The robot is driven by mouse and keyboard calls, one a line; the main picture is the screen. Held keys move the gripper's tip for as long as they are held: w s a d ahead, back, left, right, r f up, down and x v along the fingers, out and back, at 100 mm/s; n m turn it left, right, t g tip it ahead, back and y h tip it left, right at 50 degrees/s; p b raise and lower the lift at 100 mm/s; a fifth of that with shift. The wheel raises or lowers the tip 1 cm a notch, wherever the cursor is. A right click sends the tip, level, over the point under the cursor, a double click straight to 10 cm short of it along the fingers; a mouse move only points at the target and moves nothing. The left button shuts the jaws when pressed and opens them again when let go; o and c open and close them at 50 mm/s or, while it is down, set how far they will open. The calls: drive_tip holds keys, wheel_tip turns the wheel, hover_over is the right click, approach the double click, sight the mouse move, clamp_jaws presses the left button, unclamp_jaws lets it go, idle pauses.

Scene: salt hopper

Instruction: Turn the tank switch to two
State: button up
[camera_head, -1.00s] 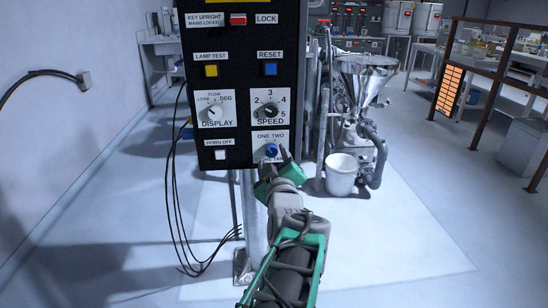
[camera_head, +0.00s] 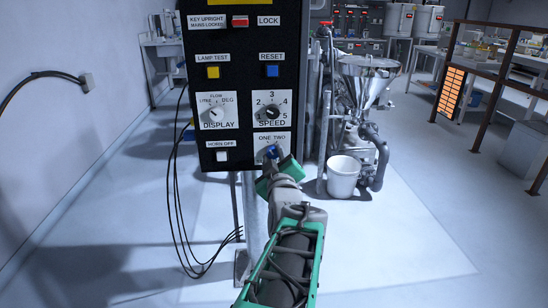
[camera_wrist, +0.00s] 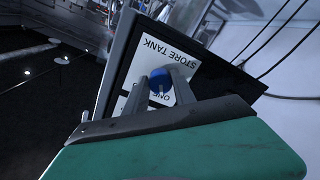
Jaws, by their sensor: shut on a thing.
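The tank switch is a blue knob (camera_head: 271,152) on a white plate at the lower right of the black control panel (camera_head: 230,180). In the head view the plate reads "ONE TWO" above the knob. In the wrist view the blue knob (camera_wrist: 160,82) sits between my fingers, on the plate marked "STORE TANK" (camera_wrist: 178,50). My gripper (camera_head: 272,156) is shut on the knob, and it also shows in the wrist view (camera_wrist: 160,88). My fingers hide part of the knob and its lower label, so I cannot tell which position it points to.
Just above is the SPEED dial (camera_head: 272,112); left of it is the DISPLAY dial (camera_head: 216,114). The HORN OFF button (camera_head: 222,156) is left of my gripper. Black cables (camera_head: 177,215) hang left of the post. A steel hopper (camera_head: 368,75) and white bucket (camera_head: 343,177) stand behind right.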

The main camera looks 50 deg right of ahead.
clamp_jaws()
drive_tip(key=shift+m+b, duration=0.4)
drive_tip(key=shift+f+m+b, duration=0.15)
drive_tip(key=shift+m+b, duration=0.7)
drive_tip(key=shift+m, duration=0.05)
drive_tip(key=m+b, duration=0.1)
drive_tip(key=m, duration=0.1)
drive_tip(key=shift+m+b, duration=0.3)
drive_tip(key=shift+b, duration=0.1)
drive_tip(key=m+b, duration=0.1)
drive_tip(key=m, duration=0.2)
drive_tip(key=shift+m+b, duration=0.3)
drive_tip(key=shift+b, duration=0.1)
drive_tip(key=shift+w+m+b, duration=0.1)
drive_tip(key=shift+m+b, duration=0.5)
drive_tip(key=shift+m, duration=1)
drive_tip(key=shift+r, duration=0.2)
